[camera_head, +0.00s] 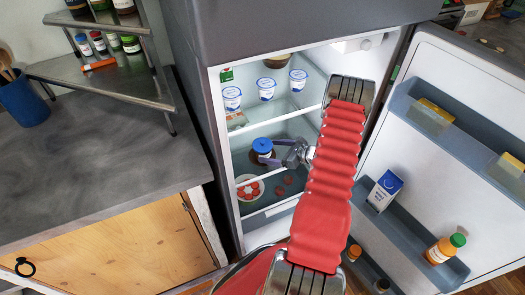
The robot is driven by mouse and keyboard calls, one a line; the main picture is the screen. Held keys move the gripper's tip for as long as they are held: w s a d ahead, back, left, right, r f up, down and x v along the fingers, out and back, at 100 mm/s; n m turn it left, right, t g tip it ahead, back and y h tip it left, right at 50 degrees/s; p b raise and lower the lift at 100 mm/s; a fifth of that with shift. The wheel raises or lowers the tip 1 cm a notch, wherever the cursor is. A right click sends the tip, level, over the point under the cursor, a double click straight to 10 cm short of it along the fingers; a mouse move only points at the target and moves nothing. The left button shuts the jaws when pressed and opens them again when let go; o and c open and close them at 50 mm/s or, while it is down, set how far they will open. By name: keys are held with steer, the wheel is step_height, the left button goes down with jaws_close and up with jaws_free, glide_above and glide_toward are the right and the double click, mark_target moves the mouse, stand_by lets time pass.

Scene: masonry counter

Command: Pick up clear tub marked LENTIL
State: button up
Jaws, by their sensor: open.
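I cannot read the word LENTIL on anything in view. A small clear tub with a blue lid (262,146) stands on the fridge's lower shelf and may be it. My gripper (272,153) is open beside this tub, at its right, with its fingers close to the lid and body; I cannot tell if they touch. A round clear container with red and white contents (249,188) sits lower, in front. My red arm hides the right part of the fridge interior.
Several white cups with blue lids (232,98) stand on the upper shelf, near a dark container (277,61). The open fridge door (455,180) on the right holds a milk carton (385,188) and a green-capped bottle (446,247). A grey counter (110,160) borders the left.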

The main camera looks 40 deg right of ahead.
mark_target(262, 150)
steer(key=shift+x, duration=2.6)
steer(key=shift+r, duration=0.1)
steer(key=c, duration=1.4)
steer(key=shift+o, duration=0.2)
steer(key=shift+r, duration=0.2)
